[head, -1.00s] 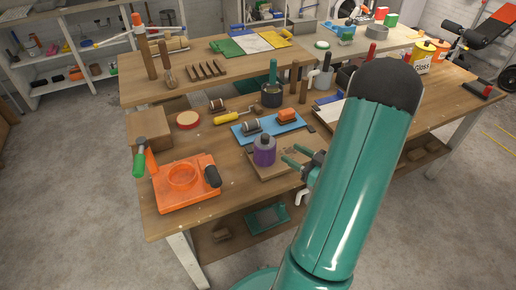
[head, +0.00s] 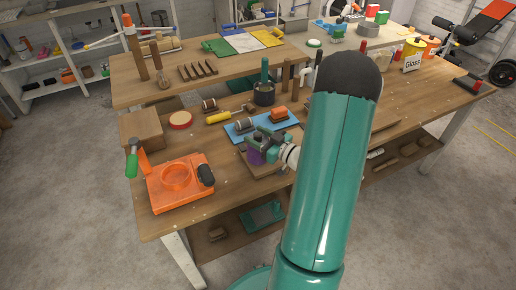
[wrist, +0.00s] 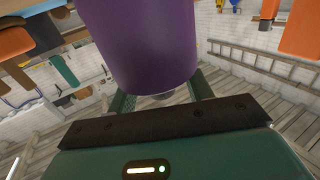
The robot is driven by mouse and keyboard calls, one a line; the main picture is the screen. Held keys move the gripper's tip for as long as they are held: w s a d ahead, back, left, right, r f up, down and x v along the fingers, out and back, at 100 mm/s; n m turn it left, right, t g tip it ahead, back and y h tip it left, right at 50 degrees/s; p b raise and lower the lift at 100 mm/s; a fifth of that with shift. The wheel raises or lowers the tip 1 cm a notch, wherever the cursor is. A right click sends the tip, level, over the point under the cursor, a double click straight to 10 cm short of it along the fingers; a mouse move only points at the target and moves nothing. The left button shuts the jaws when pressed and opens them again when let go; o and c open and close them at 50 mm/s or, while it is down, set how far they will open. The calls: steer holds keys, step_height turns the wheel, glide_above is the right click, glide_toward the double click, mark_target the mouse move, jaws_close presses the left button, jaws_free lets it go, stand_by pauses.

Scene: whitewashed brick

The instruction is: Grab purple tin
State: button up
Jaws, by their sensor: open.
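The purple tin (head: 254,158) stands on a wooden board near the front edge of the workbench. My gripper (head: 258,141) is at the tin's upper part and hides much of its top. In the wrist view the purple tin (wrist: 140,45) fills the top middle, very close. My teal fingers show at its lower left and lower right, and my gripper (wrist: 160,95) is open around it. I cannot tell whether either finger touches the tin.
A dark pot (head: 264,97) stands farther back. My arm covers part of the bench to the right.

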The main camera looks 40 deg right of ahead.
steer(key=shift+c, duration=0.4)
jaws_close()
steer(key=shift+r, duration=0.15)
